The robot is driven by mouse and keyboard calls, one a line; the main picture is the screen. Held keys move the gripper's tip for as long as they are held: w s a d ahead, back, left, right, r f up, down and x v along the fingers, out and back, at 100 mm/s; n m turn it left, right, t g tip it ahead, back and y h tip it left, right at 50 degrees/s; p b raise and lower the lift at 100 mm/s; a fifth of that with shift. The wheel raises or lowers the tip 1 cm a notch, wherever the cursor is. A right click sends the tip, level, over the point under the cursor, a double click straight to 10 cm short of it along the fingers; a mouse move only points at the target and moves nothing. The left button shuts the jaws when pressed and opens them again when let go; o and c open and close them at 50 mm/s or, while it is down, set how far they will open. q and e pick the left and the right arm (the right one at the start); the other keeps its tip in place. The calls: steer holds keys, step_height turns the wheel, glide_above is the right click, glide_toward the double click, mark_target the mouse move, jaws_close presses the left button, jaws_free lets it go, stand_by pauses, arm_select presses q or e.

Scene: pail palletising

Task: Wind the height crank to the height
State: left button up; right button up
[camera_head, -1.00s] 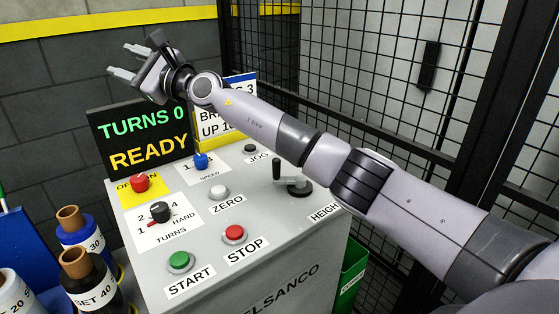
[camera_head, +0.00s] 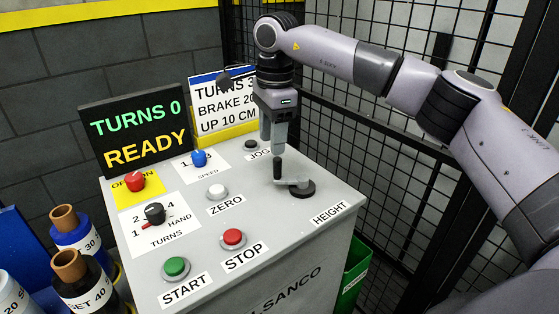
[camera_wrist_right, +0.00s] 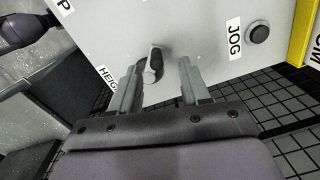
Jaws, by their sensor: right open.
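The height crank is on the right side of the grey console top, beside the HEIGHT label (camera_head: 331,213). It has a dark round hub (camera_head: 303,189), a grey arm and a dark upright handle (camera_head: 277,171) at the arm's left end. My right gripper (camera_head: 273,148) points down just above the handle. In the right wrist view the open fingers (camera_wrist_right: 160,66) stand either side of the crank handle (camera_wrist_right: 154,58), with gaps between; I cannot tell how far down they reach. My left gripper is not in view.
A display (camera_head: 138,130) reads TURNS 0 READY. A card (camera_head: 222,103) shows TURNS, BRAKE and UP 10 CM. The JOG button (camera_head: 250,146) is close behind the crank; STOP (camera_head: 233,238) and START (camera_head: 175,268) are in front. A mesh fence (camera_head: 400,150) stands at the right.

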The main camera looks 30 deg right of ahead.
mark_target(277, 158)
steer(key=shift+s+d, duration=0.25)
steer(key=shift+d, duration=0.15)
steer(key=shift+s+f, duration=0.1)
steer(key=shift+f, duration=0.2)
step_height(277, 158, down, 7)
steer(key=shift+r, duration=0.2)
jaws_close()
